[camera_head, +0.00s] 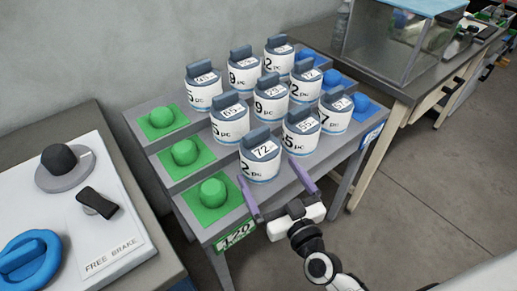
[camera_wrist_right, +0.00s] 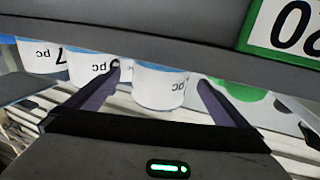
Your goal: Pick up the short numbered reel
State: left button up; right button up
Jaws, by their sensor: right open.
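Several white numbered reels with dark blue-grey handles stand in rows on a grey stepped rack (camera_head: 150,133). The front reel (camera_head: 259,165) is labelled 72, and the reel labelled 55 (camera_head: 301,138) stands to its right. I cannot tell surely which reel is the short one. My right gripper (camera_head: 266,171) is open, its purple fingers pointing at the front reel from the rack's near edge. In the right wrist view, which is upside down, a white reel (camera_wrist_right: 158,90) shows between the spread fingers (camera_wrist_right: 158,80). No grip on it shows. My left gripper is out of view.
Green knobs (camera_head: 213,192) line the rack's left side, and blue knobs (camera_head: 332,78) its right. A green 120 sign (camera_head: 236,237) is on the front edge. A panel marked FREE BRAKE (camera_head: 112,255) stands left. A bench with a clear box (camera_head: 395,45) stands right; floor is clear at lower right.

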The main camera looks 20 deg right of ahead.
aim_at(260, 157)
jog(key=shift+w, duration=0.7)
jog(key=w, duration=0.4)
jog(key=shift+w+a+r, duration=0.2)
jog(key=shift+a+r, duration=0.1)
jog(key=shift+a, duration=0.05)
jog(key=shift+w, duration=0.15)
jog(key=c, duration=1.3)
jog(key=shift+o, duration=0.2)
jog(key=shift+r, duration=0.1)
